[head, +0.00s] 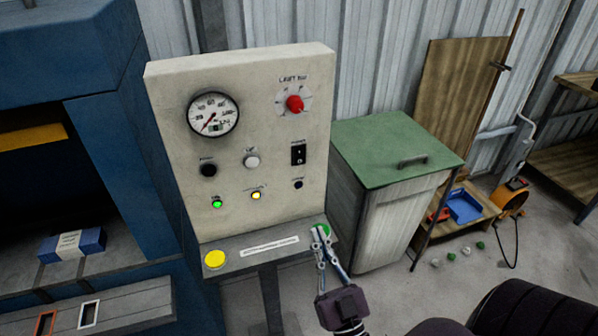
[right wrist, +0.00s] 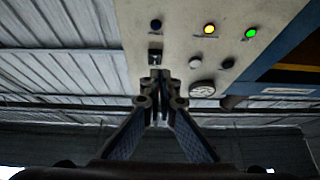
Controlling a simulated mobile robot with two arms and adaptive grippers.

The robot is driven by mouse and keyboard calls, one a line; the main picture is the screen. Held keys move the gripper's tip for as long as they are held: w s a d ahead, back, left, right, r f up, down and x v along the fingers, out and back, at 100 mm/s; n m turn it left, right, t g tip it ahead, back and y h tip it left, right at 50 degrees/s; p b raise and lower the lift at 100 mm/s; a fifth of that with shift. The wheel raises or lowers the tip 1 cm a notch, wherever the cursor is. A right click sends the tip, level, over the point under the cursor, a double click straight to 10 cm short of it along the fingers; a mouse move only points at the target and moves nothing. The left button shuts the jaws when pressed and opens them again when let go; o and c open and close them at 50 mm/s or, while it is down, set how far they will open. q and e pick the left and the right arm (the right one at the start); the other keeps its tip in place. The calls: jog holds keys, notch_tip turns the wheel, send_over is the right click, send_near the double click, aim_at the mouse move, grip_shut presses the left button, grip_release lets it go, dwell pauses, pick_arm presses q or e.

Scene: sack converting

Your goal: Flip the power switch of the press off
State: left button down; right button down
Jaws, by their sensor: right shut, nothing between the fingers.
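The press's control panel (head: 240,130) is a cream box, upright in the head view. Its power switch (head: 298,154) is a black rocker in a black plate, below the red knob on the panel's right side; its position is too small to tell. The switch also shows in the right wrist view (right wrist: 155,56), just beyond the fingertips. My left gripper is not in view.
The panel carries a gauge (head: 213,114), a red knob (head: 295,104), a lit green lamp (head: 217,203) and a lit yellow lamp (head: 256,195). A yellow button (head: 215,260) sits on the lower ledge. A green-lidded bin (head: 385,140) stands close on the right.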

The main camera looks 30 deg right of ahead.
jog(key=r, duration=0.2)
jog(key=s+r+h, duration=0.1)
jog(key=shift+d+r+m+t, duration=0.1)
jog(key=shift+d+m+t, duration=0.2)
jog(key=shift+t, duration=0.1)
jog(key=p, duration=0.5)
send_near(300, 157)
notch_tip(300, 157, up, 4)
jog(key=w, duration=0.1)
jog(key=w+d, duration=0.1)
jog(key=w, duration=0.1)
jog(key=shift+w, duration=0.15)
jog(key=shift+w+d+f+p, duration=0.1)
jog(key=shift+w+f+p, duration=0.2)
jog(key=shift+w, duration=0.25)
